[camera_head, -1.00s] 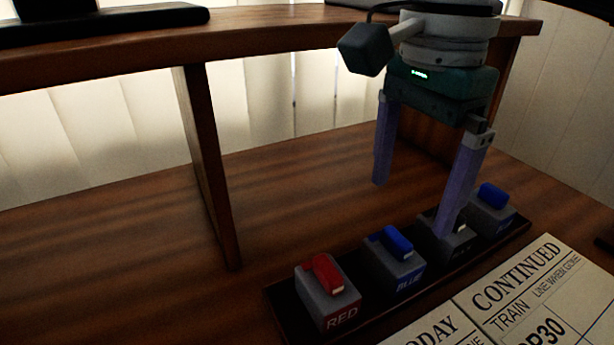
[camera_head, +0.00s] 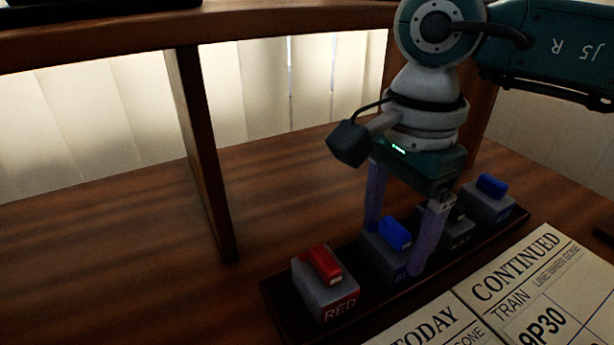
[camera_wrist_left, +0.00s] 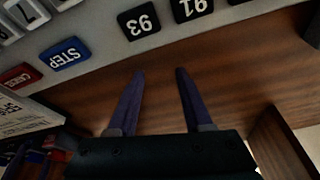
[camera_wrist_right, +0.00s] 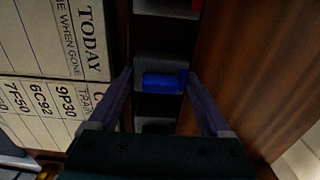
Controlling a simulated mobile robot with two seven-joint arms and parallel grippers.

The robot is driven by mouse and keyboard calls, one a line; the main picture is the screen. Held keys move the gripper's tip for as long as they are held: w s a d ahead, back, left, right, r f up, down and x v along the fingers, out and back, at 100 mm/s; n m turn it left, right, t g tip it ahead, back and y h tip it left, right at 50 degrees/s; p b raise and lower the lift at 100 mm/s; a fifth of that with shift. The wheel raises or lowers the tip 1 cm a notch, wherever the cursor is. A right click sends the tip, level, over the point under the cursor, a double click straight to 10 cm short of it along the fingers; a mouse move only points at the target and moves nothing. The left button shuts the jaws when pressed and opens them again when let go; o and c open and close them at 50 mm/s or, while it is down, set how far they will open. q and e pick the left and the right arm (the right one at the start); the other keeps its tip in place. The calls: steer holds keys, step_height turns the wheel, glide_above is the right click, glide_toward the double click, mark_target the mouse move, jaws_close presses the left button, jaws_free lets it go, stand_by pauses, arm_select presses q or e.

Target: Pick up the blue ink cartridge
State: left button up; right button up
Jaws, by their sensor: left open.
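The blue ink cartridge (camera_head: 396,232) sits on top of a grey block whose label is partly hidden, second from the left in the dark rack (camera_head: 283,309). In the right wrist view the blue cartridge (camera_wrist_right: 163,82) lies between the fingertips. My right gripper (camera_head: 394,248) is open, with one finger on each side of this block. I cannot tell whether a finger touches the cartridge. My left gripper (camera_wrist_left: 160,72) is open and empty over the wooden desk, beside a panel of keys (camera_wrist_left: 100,38). It is not in the head view.
A red cartridge (camera_head: 325,264) sits on the block labelled RED to the left. Another blue piece (camera_head: 491,186) sits on the far right block. A dark-topped block stands between. Printed cards (camera_head: 520,275) lie in front. A wooden upright (camera_head: 203,150) and shelf stand behind.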

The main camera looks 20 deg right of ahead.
steer(key=c, duration=0.8)
